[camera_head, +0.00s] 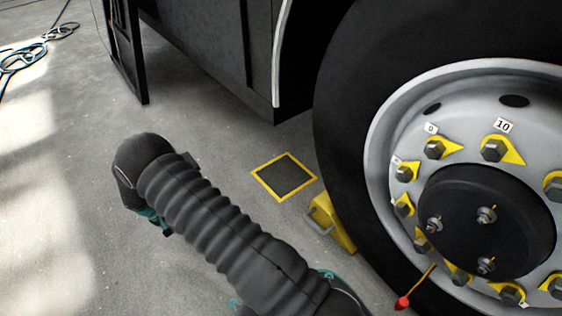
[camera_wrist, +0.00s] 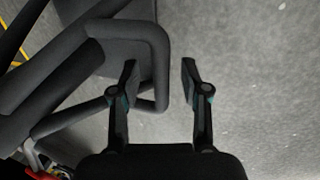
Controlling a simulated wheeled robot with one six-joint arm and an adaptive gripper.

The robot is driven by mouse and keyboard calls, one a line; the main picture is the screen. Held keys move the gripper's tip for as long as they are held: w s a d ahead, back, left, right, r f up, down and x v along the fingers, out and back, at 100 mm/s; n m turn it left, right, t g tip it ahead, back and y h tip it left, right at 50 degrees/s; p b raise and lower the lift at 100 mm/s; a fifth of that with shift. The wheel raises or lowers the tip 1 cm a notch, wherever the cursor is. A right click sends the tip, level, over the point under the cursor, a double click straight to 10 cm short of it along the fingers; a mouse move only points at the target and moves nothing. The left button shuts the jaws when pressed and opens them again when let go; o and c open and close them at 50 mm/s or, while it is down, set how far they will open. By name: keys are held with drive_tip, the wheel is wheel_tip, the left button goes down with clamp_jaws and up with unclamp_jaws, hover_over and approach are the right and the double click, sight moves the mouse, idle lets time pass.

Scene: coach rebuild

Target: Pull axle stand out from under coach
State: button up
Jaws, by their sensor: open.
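The axle stand (camera_wrist: 85,75) shows in the wrist view as dark grey round tubes and a flat plate at the left. Its looped handle (camera_wrist: 157,45) reaches between the fingertips of my gripper (camera_wrist: 158,68). My gripper is open, one finger on each side of the handle's outer bar, with visible gaps. The left finger overlaps the inside of the loop in the picture. I cannot tell whether the depths match. In the head view I cannot make out the stand, and my arm hides my gripper's fingers.
The coach wheel (camera_head: 470,190) with yellow nut markers fills the right. A yellow wheel chock (camera_head: 330,222) sits against the tyre. A yellow-bordered dark square (camera_head: 285,176) marks the floor. Open concrete floor (camera_head: 60,200) lies left; a blue hose (camera_head: 22,55) is far left.

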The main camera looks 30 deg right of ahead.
drive_tip(key=shift+r, duration=0.1)
drive_tip(key=p+v, duration=0.2)
drive_tip(key=v, duration=0.4)
drive_tip(key=shift+a+r, duration=0.15)
drive_tip(key=shift+r, duration=0.25)
idle(0.3)
drive_tip(key=v, duration=1.2)
drive_tip(key=shift+n, duration=0.3)
